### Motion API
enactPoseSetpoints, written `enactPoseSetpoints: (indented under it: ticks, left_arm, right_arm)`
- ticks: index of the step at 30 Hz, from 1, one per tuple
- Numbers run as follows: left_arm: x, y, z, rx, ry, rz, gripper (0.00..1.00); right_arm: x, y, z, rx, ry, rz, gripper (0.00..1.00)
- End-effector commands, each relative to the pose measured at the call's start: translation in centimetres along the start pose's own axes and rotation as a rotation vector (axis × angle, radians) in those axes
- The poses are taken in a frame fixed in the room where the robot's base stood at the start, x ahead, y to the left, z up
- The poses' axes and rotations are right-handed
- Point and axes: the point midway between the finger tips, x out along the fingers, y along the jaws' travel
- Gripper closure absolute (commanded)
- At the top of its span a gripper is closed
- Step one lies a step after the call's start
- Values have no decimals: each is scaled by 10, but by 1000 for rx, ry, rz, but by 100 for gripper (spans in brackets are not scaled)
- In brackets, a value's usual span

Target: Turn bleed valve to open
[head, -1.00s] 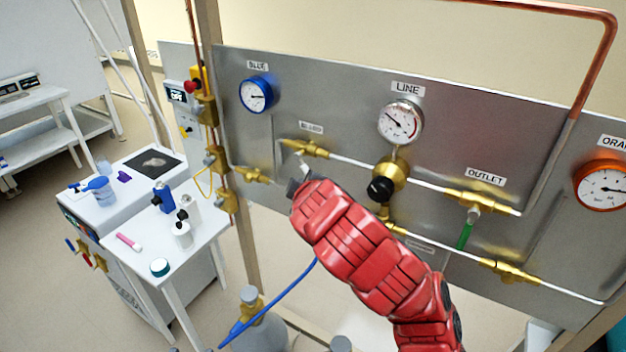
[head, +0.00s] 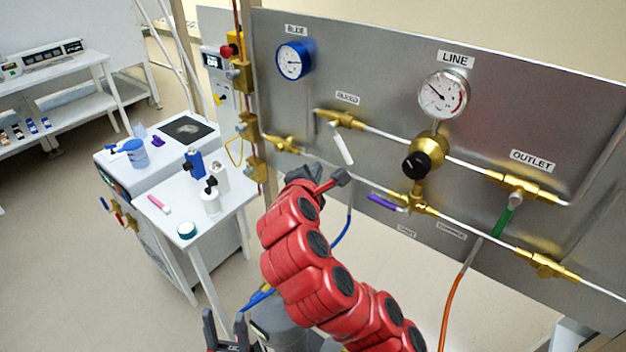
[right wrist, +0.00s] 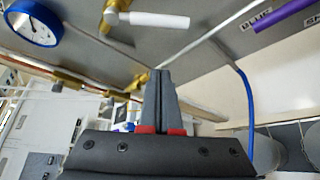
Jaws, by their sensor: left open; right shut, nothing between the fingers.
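The bleed valve is a brass body (head: 340,118) under the BLEED label, high on the panel. Its white handle (head: 342,150) points down and slightly right, across the pipe line. The handle also shows in the right wrist view (right wrist: 160,19), lying beyond my fingertips and apart from them. My right gripper (head: 343,177) is just below the handle's lower end in the head view. In the right wrist view its grey fingers (right wrist: 159,72) are together and hold nothing. My left gripper (head: 228,340) is low at the bottom edge, open and far from the panel.
The black regulator knob (head: 416,165), purple handle (head: 383,203) and green outlet handle (head: 502,221) lie to the right. The blue gauge (head: 293,61) is at upper left.

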Motion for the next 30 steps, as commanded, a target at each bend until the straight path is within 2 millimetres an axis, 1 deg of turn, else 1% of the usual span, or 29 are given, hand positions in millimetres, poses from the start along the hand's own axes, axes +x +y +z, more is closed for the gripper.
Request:
enactPoseSetpoints:
  ticks: [1,4,11,13,21,30]
  left_arm:
    - [7,0,-1,0,-1,0,50]
    - [12,-1,-2,0,-1,0,50]
    - [21,-1,-4,0,-1,0,50]
    - [28,-1,-4,0,-1,0,50]
    - [41,-2,-7,0,-1,0,50]
    - [42,-2,-7,0,-1,0,50]
  right_arm:
    - [7,4,2,0,0,-2,100]
    - [22,2,2,1,0,-5,100]
    - [48,3,1,2,1,0,100]
    - [44,5,12,3,-2,3,100]
    - [36,4,36,3,-1,3,100]
    - [34,2,38,2,1,4,100]
